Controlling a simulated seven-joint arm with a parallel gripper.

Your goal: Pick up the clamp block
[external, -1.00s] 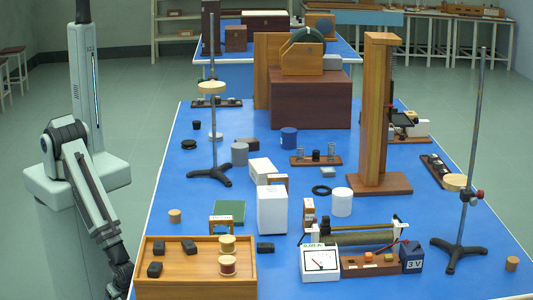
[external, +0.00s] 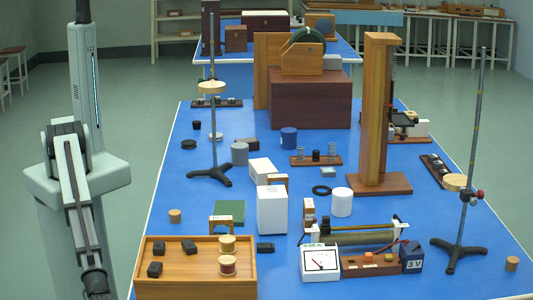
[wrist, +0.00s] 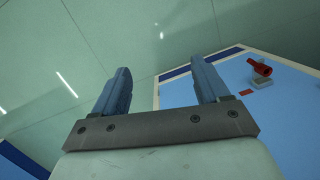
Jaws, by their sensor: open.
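My gripper (wrist: 160,63) shows in the wrist view with its two blue-grey fingers wide apart and nothing between them. A small grey block with a red knob (wrist: 262,70), which looks like the clamp block, sits on a blue surface at the right of the wrist view. It is beyond and to the right of the right finger, apart from it. I cannot pick out this block for certain in the external view. My gripper is outside the external view, where my forearm runs down past the lower left edge.
The blue bench (external: 185,265) is crowded. A wooden tray (external: 205,285) with black blocks and spools is at its near left. A white box (external: 272,210), a meter (external: 320,263) and a rod stand (external: 470,170) stand farther right. Floor lies left of the bench.

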